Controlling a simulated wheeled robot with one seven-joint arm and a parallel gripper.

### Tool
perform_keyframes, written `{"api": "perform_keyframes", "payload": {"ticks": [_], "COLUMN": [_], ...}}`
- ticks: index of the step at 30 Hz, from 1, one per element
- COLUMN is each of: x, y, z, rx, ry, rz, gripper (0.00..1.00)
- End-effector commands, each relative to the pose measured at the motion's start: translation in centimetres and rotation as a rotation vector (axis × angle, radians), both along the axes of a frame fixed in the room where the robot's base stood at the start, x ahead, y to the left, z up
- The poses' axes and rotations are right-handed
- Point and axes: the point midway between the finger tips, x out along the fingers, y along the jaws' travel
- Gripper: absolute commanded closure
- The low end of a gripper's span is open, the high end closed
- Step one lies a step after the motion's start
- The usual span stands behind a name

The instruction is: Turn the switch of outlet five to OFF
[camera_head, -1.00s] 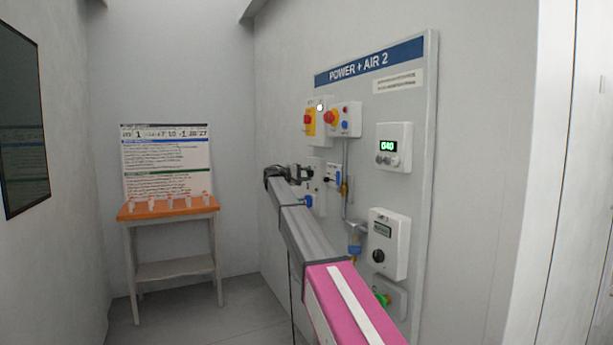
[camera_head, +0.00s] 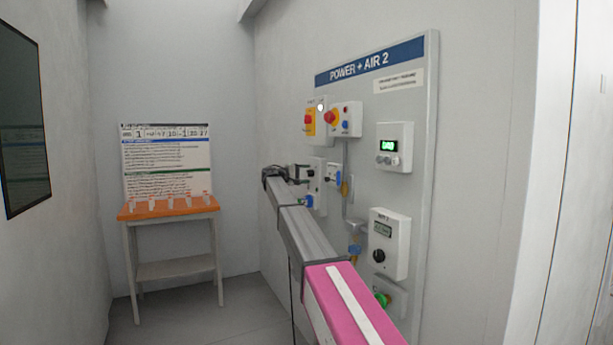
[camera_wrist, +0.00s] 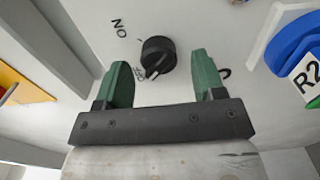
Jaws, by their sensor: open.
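A round black switch knob (camera_wrist: 158,55) sits on a pale plate (camera_wrist: 190,25) in the wrist view. Printed words ON and OFF stand to its left. A light pointer mark on the knob faces down-left, toward OFF. A dark mark at its right is partly hidden by a finger, so I cannot read the outlet number. My gripper (camera_wrist: 160,61) is open, its two green fingers on either side of the knob in the picture; I see no contact. In the head view my gripper (camera_head: 300,173) is at the outlet plates on the panel, and the knob is hidden.
The POWER + AIR 2 panel (camera_head: 410,105) also holds red buttons, a green display box (camera_head: 394,147) and a dial box (camera_head: 389,243). A blue part labelled R2 (camera_wrist: 300,45) is close right of the fingers. An orange-topped table (camera_head: 168,207) stands at the back left.

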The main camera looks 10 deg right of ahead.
Motion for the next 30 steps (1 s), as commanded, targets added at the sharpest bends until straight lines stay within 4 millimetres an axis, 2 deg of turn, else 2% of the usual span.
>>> {"api": "perform_keyframes", "payload": {"ticks": [9, 15, 21, 30], "x": [-1.8, -2.7, -3.1, -3.1], "y": [5.5, 8.3, 9.5, 9.6], "z": [0.0, 0.0, 0.0, 0.0], "rx": [0.0, 0.0, 0.0, 0.0], "ry": [0.0, 0.0, 0.001, 0.001], "rz": [0.003, 0.002, 0.0, 0.0], "gripper": [0.37, 0.37, 0.37, 0.37]}}
